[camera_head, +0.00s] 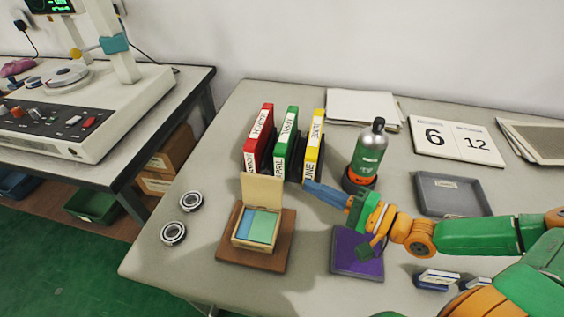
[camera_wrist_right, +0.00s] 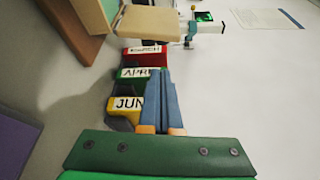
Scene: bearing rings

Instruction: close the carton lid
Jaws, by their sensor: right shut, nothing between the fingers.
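The carton (camera_head: 255,229) is a small pale box on a brown board (camera_head: 228,250). Its lid (camera_head: 262,189) stands upright along the back edge, and blue and green contents show inside. In the right wrist view the lid (camera_wrist_right: 150,22) is at the top, with part of the brown board (camera_wrist_right: 78,30) at the upper left. My right gripper (camera_head: 308,183) is shut and empty, to the right of the lid and apart from it, in front of the yellow binder. Its blue fingers (camera_wrist_right: 158,85) point up in the right wrist view. My left gripper is in neither view.
Red (camera_head: 258,138), green (camera_head: 286,145) and yellow (camera_head: 314,146) binders stand behind the carton. A green bottle (camera_head: 369,150) stands behind my right arm. A purple pad (camera_head: 350,262) lies right of the board. Two bearing rings (camera_head: 191,201) (camera_head: 173,233) lie left. A grey tray (camera_head: 451,195) is at right.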

